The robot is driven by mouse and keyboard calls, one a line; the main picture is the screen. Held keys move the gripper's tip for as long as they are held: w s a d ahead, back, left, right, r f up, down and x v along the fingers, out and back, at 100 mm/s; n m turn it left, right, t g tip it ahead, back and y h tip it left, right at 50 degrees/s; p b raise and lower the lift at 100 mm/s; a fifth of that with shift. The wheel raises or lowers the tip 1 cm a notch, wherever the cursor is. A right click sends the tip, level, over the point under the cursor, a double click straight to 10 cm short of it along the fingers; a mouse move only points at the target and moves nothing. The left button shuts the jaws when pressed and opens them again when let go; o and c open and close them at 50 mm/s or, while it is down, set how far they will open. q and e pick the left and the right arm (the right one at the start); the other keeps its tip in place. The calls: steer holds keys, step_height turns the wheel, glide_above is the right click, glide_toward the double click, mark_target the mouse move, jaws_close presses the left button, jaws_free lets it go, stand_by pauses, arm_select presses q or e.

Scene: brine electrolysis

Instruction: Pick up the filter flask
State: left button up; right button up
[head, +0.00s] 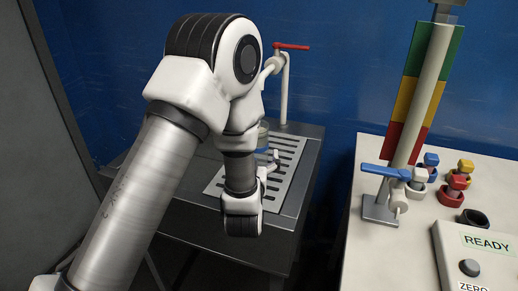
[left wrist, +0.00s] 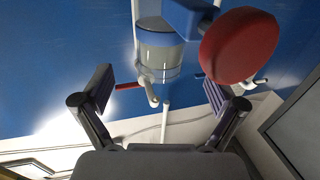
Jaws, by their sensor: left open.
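A clear glass vessel with a blue band (left wrist: 158,52), which looks like the filter flask, shows in the left wrist view between and beyond my fingers. In the head view a small part of a glass vessel (head: 263,136) shows behind my left arm; the rest is hidden. My left gripper (left wrist: 160,85) is open, with nothing between its fingers. My right gripper is in neither view.
A grey table with a slotted drain plate (head: 285,190) stands under my left arm. A red-handled tap (head: 291,46) rises behind it. A red disc (left wrist: 238,45) is large in the wrist view. A white bench (head: 375,250) with a blue-handled valve (head: 385,172) stands to the right.

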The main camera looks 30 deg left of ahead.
arm_select(q)
steer(key=p+x, duration=0.2)
steer(key=x, duration=0.6)
steer(key=shift+a, duration=0.15)
steer(key=shift+r, duration=0.2)
steer(key=c, duration=1.7)
jaws_close()
steer(key=shift+r, duration=0.15)
